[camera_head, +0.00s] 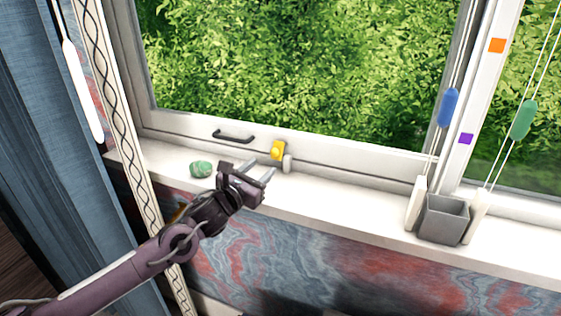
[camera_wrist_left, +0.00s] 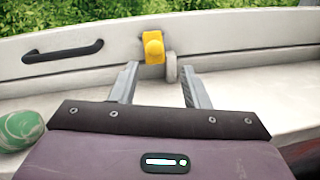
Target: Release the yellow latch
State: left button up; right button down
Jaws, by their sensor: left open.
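The yellow latch (camera_head: 277,150) sits on the lower rail of the white window frame, right of a black handle (camera_head: 233,136). A pale rounded piece (camera_head: 287,163) stands just below and right of the latch. My left gripper (camera_head: 263,173) is open and empty above the sill, a little short of the latch. In the left wrist view the yellow latch (camera_wrist_left: 153,47) shows ahead, between and beyond the two fingertips (camera_wrist_left: 158,80). The fingers look apart from it. My right gripper is not in view.
A green marbled stone (camera_head: 201,169) lies on the white sill (camera_head: 330,198), left of my gripper. A grey square cup (camera_head: 445,219) stands on the sill at right, near cords with blue (camera_head: 448,107) and green (camera_head: 522,120) pulls. The sill between gripper and cup is clear.

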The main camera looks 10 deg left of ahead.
aim_at(273, 154)
pick_arm(q)
jog(key=shift+w+a, duration=0.15)
jog(key=shift+w, duration=0.25)
jog(key=x, duration=0.2)
jog(key=p+x, duration=0.1)
jog(key=x, duration=0.1)
jog(key=shift+a, duration=0.25)
jog(key=shift+x, duration=1)
jog(key=shift+w+d, duration=0.15)
jog(key=shift+w, duration=0.25)
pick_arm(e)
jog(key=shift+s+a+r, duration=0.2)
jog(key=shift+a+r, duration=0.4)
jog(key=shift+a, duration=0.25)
pick_arm(q)
grip_shut()
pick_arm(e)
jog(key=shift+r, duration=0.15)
